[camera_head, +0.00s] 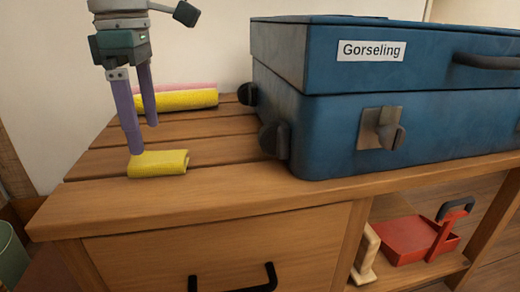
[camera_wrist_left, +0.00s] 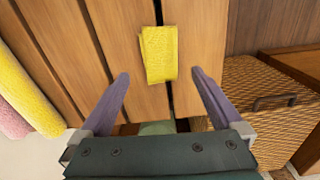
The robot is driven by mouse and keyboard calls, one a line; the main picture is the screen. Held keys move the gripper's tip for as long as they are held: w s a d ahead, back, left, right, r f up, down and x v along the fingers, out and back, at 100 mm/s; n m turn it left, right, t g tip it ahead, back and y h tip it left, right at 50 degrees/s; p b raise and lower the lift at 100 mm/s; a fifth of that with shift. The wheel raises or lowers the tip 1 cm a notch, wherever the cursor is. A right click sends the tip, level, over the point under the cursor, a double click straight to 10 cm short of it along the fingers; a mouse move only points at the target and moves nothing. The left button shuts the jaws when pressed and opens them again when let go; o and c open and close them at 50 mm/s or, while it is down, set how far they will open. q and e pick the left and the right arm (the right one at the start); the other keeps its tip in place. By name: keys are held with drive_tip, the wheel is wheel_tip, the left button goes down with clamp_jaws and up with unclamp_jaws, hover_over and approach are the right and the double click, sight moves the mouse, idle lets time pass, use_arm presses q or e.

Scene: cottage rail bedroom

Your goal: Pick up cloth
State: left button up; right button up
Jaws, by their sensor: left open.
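A small yellow cloth (camera_head: 160,163), folded or rolled, lies on the slatted wooden top near its front left. My left gripper (camera_head: 144,139) points down over the wooden top at the cloth's left end. It is open and empty. In the left wrist view my left gripper (camera_wrist_left: 160,75) has one finger on each side of the cloth's line, with the cloth beyond the fingertips. Whether a fingertip touches the cloth I cannot tell. My right gripper is not in view.
A large blue case (camera_head: 330,130) labelled "Gorseling" fills the right of the wooden top (camera_head: 210,190). Yellow (camera_head: 180,100) and pink (camera_head: 185,87) rolls lie behind by the wall. A red item (camera_head: 405,240) sits on the shelf below. A wicker basket (camera_wrist_left: 262,105) shows in the wrist view.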

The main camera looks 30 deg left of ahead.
sight(150, 151)
use_arm(q)
wheel_tip(150, 151, down, 5)
drive_tip(key=b, duration=0.4)
drive_tip(key=shift+f, duration=0.1)
drive_tip(key=c, duration=1.4)
wheel_tip(150, 151, up, 20)
drive_tip(key=p, duration=1.1)
drive_tip(key=shift+r+p, duration=0.2)
drive_tip(key=shift+p, duration=0.15)
